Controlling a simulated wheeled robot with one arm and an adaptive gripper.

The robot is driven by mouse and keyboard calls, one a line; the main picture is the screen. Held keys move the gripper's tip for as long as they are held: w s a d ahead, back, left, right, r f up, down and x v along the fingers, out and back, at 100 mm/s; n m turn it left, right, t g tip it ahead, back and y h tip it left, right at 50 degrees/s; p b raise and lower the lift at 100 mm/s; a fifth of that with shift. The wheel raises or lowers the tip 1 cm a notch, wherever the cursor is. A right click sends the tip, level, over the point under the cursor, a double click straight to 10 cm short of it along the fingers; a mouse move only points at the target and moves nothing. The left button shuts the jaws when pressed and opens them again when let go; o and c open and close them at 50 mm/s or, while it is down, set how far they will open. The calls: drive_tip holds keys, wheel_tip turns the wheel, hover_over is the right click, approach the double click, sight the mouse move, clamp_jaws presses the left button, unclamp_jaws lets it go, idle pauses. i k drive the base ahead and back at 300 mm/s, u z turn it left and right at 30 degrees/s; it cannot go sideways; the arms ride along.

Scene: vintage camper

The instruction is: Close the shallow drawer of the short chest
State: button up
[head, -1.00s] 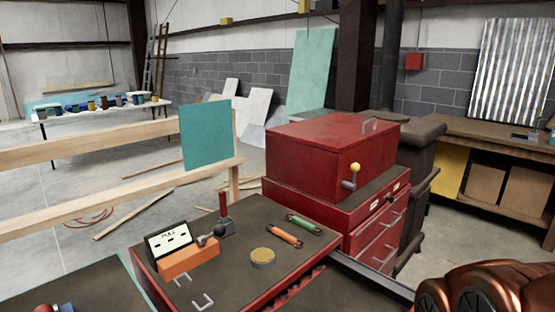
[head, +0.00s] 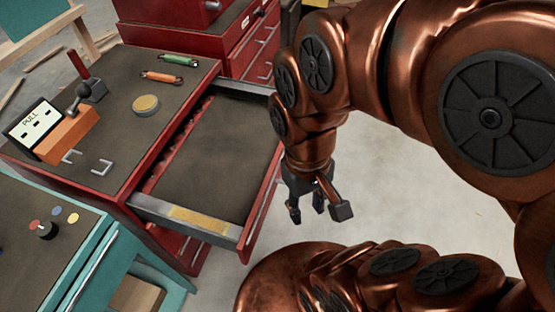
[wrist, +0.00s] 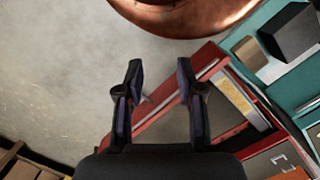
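The short red chest (head: 80,125) has a dark top and stands at the left in the head view. Its shallow drawer (head: 268,196) is pulled out to the right, showing an empty dark floor and a grey side wall with a yellowish patch. In the wrist view the drawer's red front (wrist: 205,62) runs diagonally behind the fingers. My gripper (head: 318,214) hangs just right of the drawer front in the head view. In the wrist view my gripper (wrist: 160,75) has its two fingers apart with nothing between them. I cannot tell whether a finger touches the drawer.
A taller red chest (head: 250,35) stands behind. A teal cabinet (head: 112,252) stands in front. Bare floor (head: 400,190) lies right of the drawer.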

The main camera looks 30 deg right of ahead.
sight(215, 182)
drive_tip(key=k, duration=1)
drive_tip(key=u, duration=1.55)
drive_tip(key=i, duration=0.9)
drive_tip(key=z, duration=1.7)
